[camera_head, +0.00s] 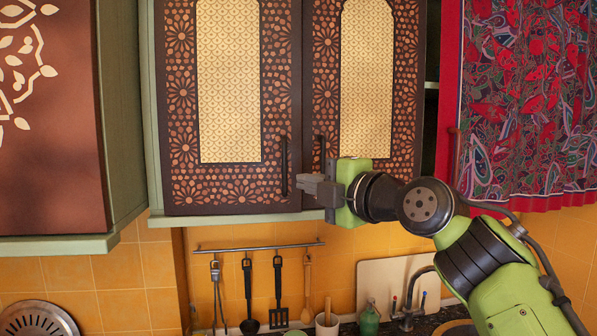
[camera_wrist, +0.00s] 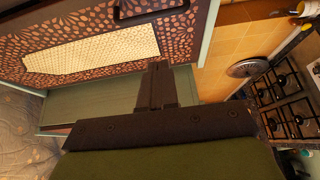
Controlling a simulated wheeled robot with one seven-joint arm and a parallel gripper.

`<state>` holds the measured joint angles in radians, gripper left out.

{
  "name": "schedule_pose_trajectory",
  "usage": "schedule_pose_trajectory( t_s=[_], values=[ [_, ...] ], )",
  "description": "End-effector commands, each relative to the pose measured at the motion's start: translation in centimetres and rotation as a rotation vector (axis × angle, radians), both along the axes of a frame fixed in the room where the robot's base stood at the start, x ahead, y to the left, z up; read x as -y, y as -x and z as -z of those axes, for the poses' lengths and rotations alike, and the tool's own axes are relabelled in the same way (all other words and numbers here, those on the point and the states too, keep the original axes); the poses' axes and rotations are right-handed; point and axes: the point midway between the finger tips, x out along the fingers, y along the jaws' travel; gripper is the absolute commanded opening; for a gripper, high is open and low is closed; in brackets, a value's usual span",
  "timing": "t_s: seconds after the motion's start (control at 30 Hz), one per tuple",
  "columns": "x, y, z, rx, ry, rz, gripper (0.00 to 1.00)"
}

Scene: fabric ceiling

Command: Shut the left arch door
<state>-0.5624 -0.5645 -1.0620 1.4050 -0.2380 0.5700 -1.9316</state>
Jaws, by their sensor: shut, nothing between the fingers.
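The left arch door (camera_head: 229,80) is dark brown with orange patterns and a cream arched panel. It looks about level with its green frame; I cannot tell whether a small gap remains. Its dark upright handle (camera_head: 284,166) is near its right edge. The door (camera_wrist: 45,45) and its handle (camera_wrist: 150,17) also show in the wrist view. My gripper (camera_head: 308,185) is shut and empty, in front of the doors' lower edge, just right of that handle. I cannot tell whether it touches the door. Its closed fingers (camera_wrist: 157,84) point forward in the wrist view.
The right arch door (camera_head: 366,80) and its handle (camera_head: 322,154) are close to my gripper. A neighbouring cabinet (camera_head: 60,130) stands at left, a red-edged curtain (camera_head: 525,100) at right. Utensils (camera_head: 249,290) hang below. A stove (camera_wrist: 285,100) shows in the wrist view.

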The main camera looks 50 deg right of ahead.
Motion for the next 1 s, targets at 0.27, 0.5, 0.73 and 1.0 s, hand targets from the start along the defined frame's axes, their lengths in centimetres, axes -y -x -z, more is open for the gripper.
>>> schedule_pose_trajectory(
  t_s=[0.27,0.5,0.73,1.0],
  values=[
    [0.9,-6.3,-0.5,0.0,0.001,-0.007,0.0],
    [4.0,-8.0,-0.5,0.003,0.0,-0.001,0.0],
    [4.5,-8.3,-0.1,0.002,0.001,0.001,0.0],
    [5.3,-8.8,-0.4,0.002,-0.002,0.0,0.0]
  ],
)
